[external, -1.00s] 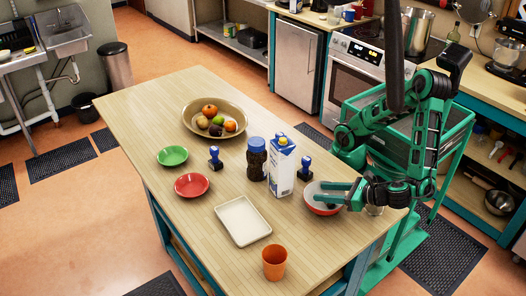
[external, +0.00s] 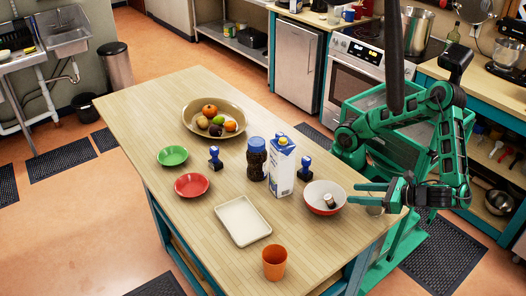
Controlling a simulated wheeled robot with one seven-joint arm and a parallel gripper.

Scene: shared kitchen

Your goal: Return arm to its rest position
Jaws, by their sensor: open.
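My gripper (external: 366,193) is at the right end of the wooden table (external: 150,110), just right of a red bowl with a white inside (external: 318,189). Its fingers are apart with nothing between them, and they point left. A small dark and light object (external: 329,201) lies in the bowl, apart from the fingers. My arm (external: 455,130) is bent on the right side, with the forearm hanging down beside the table. A glass (external: 375,208) is partly hidden below my gripper.
A milk carton (external: 281,170), a dark jar with blue lid (external: 256,160) and two blue-topped stamps (external: 304,168) stand left of the bowl.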

